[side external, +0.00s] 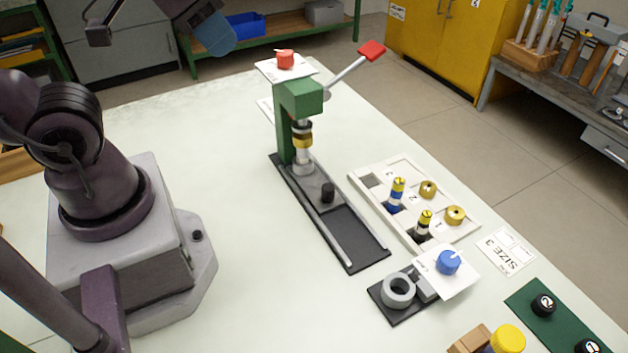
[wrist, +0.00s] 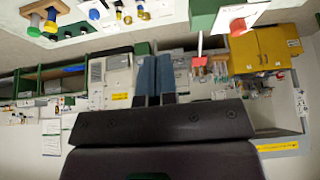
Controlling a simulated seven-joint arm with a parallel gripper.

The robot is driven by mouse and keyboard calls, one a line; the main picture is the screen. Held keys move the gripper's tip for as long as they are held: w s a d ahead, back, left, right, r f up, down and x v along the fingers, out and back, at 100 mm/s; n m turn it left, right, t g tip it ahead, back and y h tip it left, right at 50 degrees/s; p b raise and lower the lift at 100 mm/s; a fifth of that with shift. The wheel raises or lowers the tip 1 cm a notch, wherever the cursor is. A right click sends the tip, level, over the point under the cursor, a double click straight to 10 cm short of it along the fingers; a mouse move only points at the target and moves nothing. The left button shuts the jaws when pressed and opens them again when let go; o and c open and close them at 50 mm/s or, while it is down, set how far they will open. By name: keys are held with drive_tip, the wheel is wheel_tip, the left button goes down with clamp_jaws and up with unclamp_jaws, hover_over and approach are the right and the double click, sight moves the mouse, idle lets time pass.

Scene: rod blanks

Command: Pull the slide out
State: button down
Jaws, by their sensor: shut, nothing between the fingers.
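The slide (side external: 308,183) is a grey plate with an upright black knob (side external: 327,192). It lies in the dark track (side external: 345,230) of a green hand press (side external: 302,97), with its far end under the press head. The front part of the track is bare. My gripper (side external: 217,38) is high at the top of the side view, left of and above the press, well apart from the knob. Its blue fingers (wrist: 155,78) are together and hold nothing in the wrist view. The slide cannot be made out in the wrist view.
The press lever has a red grip (side external: 372,50) reaching up right. Right of the track are a white tray (side external: 462,231) with coloured rods and brass rings, and a grey ring fixture (side external: 398,291). A blue knob (side external: 448,262) stands on a white card. The table left of the track is clear.

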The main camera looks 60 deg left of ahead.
drive_tip(key=c, duration=1.8)
unclamp_jaws()
drive_tip(key=o, duration=0.4)
drive_tip(key=shift+f, duration=0.1)
drive_tip(key=shift+c, duration=0.2)
drive_tip(key=o, duration=0.5)
drive_tip(key=w+f+g, duration=0.2)
drive_tip(key=f, duration=0.1)
drive_tip(key=shift+w+d+f, duration=0.1)
drive_tip(key=shift+d+f, duration=0.1)
drive_tip(key=shift+f, duration=0.1)
drive_tip(key=shift+o, duration=0.2)
drive_tip(key=n+g, duration=0.4)
approach(329, 187)
drive_tip(key=f, duration=1)
drive_tip(key=shift+s+f, duration=0.2)
clamp_jaws()
